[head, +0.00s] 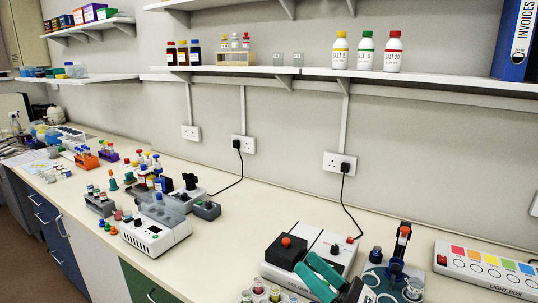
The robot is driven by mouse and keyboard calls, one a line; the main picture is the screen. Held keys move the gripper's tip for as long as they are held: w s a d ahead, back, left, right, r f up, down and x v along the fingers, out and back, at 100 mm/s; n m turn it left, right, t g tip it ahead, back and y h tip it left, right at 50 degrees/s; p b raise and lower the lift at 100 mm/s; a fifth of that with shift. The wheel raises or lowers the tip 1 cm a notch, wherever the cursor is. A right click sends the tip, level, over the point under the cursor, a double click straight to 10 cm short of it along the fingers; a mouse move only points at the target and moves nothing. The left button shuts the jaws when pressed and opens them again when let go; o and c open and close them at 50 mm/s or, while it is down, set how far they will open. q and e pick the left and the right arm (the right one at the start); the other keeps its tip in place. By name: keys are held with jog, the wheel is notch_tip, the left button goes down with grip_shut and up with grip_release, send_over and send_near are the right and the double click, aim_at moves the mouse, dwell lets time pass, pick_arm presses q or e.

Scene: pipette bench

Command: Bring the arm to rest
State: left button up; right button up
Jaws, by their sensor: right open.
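My right gripper (306,261) shows at the bottom of the head view, right of the middle. Its two teal fingers point up and to the left, with a gap between them. The gripper is open and I see nothing held in it. It is in front of a white device with a black block and a red knob (286,241); I cannot tell whether it touches the device. Most of the right arm is out of the picture. My left gripper is not in view.
A dark teal holder with an upright stand (403,241) is just right of the gripper. The light box (490,268) lies farther right. Capped vials (259,287) are at the bottom edge. A white instrument (156,233) stands left, with clear bench (228,255) between.

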jog(key=w+d+f+m+t+h, duration=0.1)
jog(key=d+f+m+t+h, duration=0.2)
jog(key=d+m+h, duration=0.55)
jog(key=w+d+f+m+t+h, duration=0.1)
jog(key=f+m+t+h, duration=0.4)
jog(key=m, duration=0.8)
jog(key=s+d+f+m+g+h, duration=0.3)
jog(key=f+m+g, duration=0.2)
jog(key=f+m, duration=0.1)
jog(key=s+d+f+m+g+h, duration=0.2)
jog(key=s+f+m+g+h, duration=0.15)
jog(key=f+m+g, duration=0.2)
jog(key=s+a+f+m+g+y, duration=0.1)
jog(key=s+f+m+g, duration=0.25)
jog(key=s+f, duration=0.4)
jog(key=s+a+f+m+g+y, duration=0.1)
jog(key=s+f+m+g+y, duration=0.25)
jog(key=s, duration=0.65)
notch_tip(320, 180, down, 25)
jog(key=g+h, duration=0.2)
jog(key=g, duration=0.1)
jog(key=s+d+f+n+g, duration=0.1)
jog(key=s+d+f, duration=0.2)
jog(key=s+f, duration=1.4)
jog(key=shift+s, duration=0.2)
